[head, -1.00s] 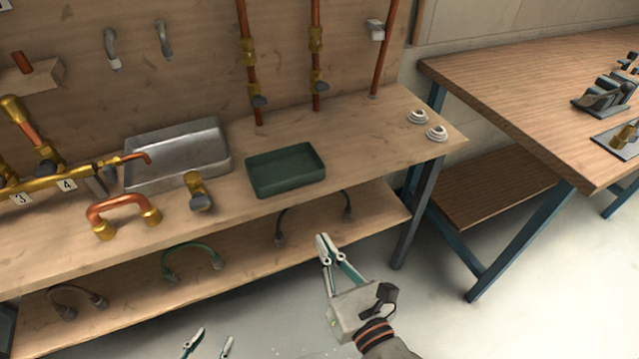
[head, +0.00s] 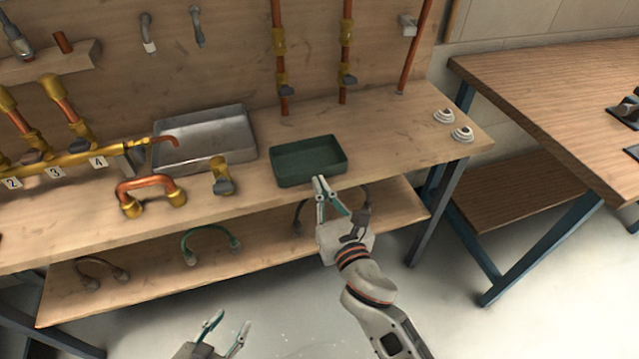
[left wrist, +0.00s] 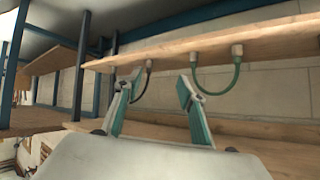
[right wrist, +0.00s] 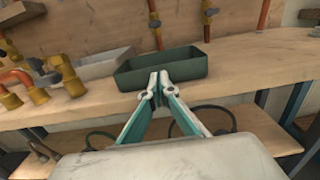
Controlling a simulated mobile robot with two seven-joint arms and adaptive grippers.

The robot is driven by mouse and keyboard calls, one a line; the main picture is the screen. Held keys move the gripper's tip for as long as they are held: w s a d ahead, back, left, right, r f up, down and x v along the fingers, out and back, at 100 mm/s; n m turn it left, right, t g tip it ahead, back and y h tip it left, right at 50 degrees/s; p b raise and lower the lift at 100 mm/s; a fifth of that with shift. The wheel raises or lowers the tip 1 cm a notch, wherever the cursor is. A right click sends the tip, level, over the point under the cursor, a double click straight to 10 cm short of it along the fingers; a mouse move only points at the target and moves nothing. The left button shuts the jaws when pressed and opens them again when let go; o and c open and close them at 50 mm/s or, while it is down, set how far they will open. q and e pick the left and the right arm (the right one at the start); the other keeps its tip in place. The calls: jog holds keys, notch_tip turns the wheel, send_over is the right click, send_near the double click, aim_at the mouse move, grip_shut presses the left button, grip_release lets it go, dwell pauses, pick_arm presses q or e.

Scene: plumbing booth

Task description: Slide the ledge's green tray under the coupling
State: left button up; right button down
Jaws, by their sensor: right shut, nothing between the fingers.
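The dark green tray (head: 310,174) sits on the wooden ledge (head: 405,140), right of the metal basin; it is empty. It also shows in the right wrist view (right wrist: 186,66). My right gripper (head: 321,182) is shut and empty, its tips at the tray's front wall; I cannot tell if they touch it. In the right wrist view the closed tips (right wrist: 158,82) overlap the tray's near side. Brass fittings (head: 280,40) sit on vertical copper pipes behind the tray; I cannot tell which is the coupling. My left gripper (head: 227,328) is open and empty, low in front of the ledge.
The metal basin (head: 248,150), a brass valve (head: 219,172) and a copper U-pipe (head: 148,184) stand left of the tray. Two white discs (head: 443,116) lie at the ledge's right end. A lower shelf (head: 150,268) holds hoses.

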jog(key=shift+w+a, duration=0.15)
jog(key=shift+w, duration=0.3)
pick_arm(q)
jog(key=shift+w+a+r, duration=0.2)
jog(key=shift+w+r, duration=0.05)
jog(key=shift+w, duration=0.2)
pick_arm(e)
send_near(302, 145)
jog(key=x, duration=0.4)
jog(key=shift+w+a+r, duration=0.1)
jog(key=shift+x, duration=1.2)
pick_arm(q)
jog(key=shift+w+a+r, duration=0.1)
jog(key=shift+w+a, duration=0.05)
jog(key=shift+w, duration=0.65)
